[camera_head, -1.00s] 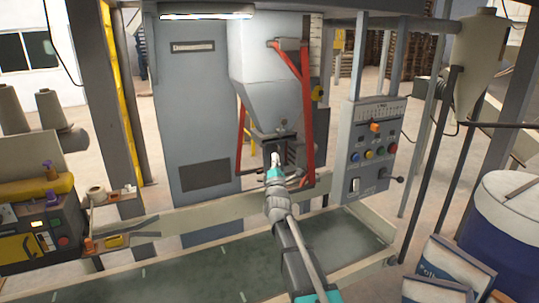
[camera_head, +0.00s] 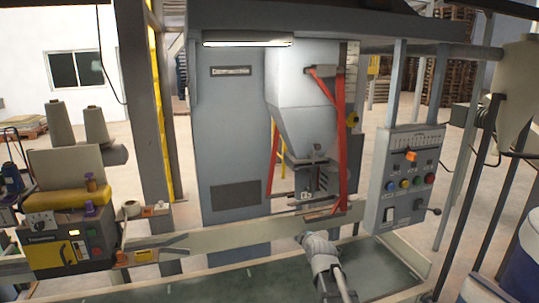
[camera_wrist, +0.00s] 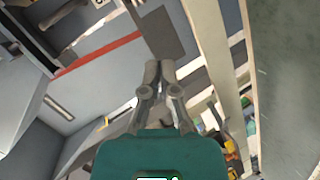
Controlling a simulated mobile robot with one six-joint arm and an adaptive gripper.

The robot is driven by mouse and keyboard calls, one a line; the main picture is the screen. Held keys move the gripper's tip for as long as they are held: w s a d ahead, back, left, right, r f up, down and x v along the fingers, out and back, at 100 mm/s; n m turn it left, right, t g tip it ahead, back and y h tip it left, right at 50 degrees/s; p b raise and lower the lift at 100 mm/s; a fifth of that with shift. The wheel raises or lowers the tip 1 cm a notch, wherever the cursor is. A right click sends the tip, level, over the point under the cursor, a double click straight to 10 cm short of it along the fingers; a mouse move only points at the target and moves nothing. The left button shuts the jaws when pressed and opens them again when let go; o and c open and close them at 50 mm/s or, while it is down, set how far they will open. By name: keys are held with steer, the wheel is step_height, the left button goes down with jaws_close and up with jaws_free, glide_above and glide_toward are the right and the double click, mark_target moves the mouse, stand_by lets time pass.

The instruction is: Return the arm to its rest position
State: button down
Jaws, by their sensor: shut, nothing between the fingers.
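My gripper (camera_wrist: 160,68) shows in the wrist view with its two grey fingers together and nothing between them. Its teal body fills the bottom middle of that view. In the head view my grey arm rises from the bottom edge, right of centre, in front of the low rail. The fingers cannot be made out clearly there. The filler hopper (camera_head: 303,100) with its red frame (camera_head: 342,150) stands behind and above my arm. The filling spout (camera_head: 306,180) hangs under the hopper, apart from my arm.
A control panel (camera_head: 408,180) with coloured buttons stands right of the hopper. A yellow and black sewing machine (camera_head: 65,235) is at left, a blue drum (camera_head: 525,262) at right.

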steer(key=s+d+f+m+g, duration=0.1)
steer(key=s+f+m+g, duration=0.2)
steer(key=s, duration=0.6)
steer(key=s+d+f+m+g+h, duration=0.1)
steer(key=s+f+m+g, duration=0.3)
steer(key=s, duration=0.5)
steer(key=s+d+f+m+g, duration=0.2)
steer(key=s+f+m+g, duration=0.2)
steer(key=s+m+g, duration=0.2)
steer(key=s+m, duration=0.2)
steer(key=s, duration=0.1)
steer(key=shift+s+d+f+h, duration=0.15)
steer(key=shift+s+d+h, duration=0.05)
steer(key=shift+h, duration=0.1)
steer(key=shift+w, duration=0.1)
